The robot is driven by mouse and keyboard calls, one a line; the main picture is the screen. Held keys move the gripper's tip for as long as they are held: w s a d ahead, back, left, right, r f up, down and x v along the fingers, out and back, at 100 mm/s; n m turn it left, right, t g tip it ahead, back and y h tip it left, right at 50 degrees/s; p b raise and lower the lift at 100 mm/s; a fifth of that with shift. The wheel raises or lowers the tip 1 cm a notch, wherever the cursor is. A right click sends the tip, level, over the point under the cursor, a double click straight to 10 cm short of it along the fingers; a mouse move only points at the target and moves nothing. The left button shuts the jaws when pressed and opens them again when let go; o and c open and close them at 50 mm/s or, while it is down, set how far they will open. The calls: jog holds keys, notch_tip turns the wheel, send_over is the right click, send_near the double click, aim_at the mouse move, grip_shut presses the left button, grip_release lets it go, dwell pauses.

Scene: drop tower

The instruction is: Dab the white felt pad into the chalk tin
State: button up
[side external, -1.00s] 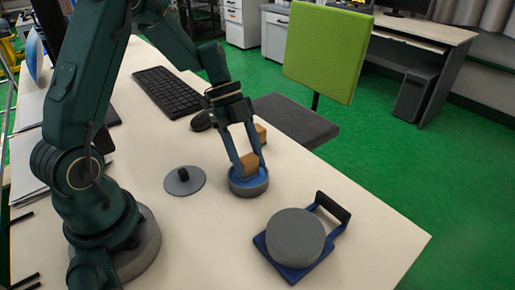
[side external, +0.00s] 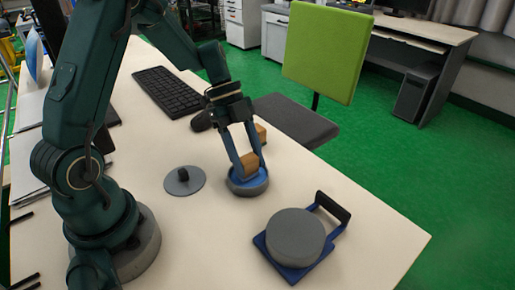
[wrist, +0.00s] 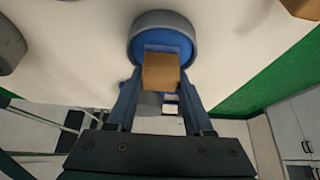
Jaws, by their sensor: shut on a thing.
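My gripper (side external: 249,165) is shut on a tan block (side external: 248,159), with one finger on each side of it. In the wrist view the block (wrist: 161,72) sits between the fingertips. A round, low grey tin (side external: 249,190) with a blue inside is directly below the block; I take it as the chalk tin. It also shows in the wrist view (wrist: 163,16). The block's lower end is over or inside the tin, and I cannot tell whether it touches the blue. No white felt shows on the block; its underside is hidden.
A flat grey disc (side external: 197,181) with a dark knob lies left of the tin. A thick grey disc (side external: 296,237) rests on a blue handled plate (side external: 291,272) at front right. Another tan block (side external: 261,134) stands behind the gripper. A keyboard (side external: 167,92) lies farther back.

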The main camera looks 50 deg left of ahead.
aim_at(248, 158)
jog(key=shift+r, duration=3.45)
jog(key=shift+w+d+r, duration=0.1)
jog(key=shift+d+r, duration=0.05)
jog(key=shift+r, duration=0.25)
jog(key=s+a+r+n+t+y, duration=0.1)
jog(key=s+r+n+t+y, duration=0.2)
jog(key=n, duration=1.5)
jog(key=shift+s+a+r+t+y, duration=0.15)
jog(key=shift+a+r+t+y, duration=0.2)
jog(key=shift+r+t+y, duration=1)
jog(key=shift+f+y, duration=0.15)
jog(key=shift+y, duration=0.1)
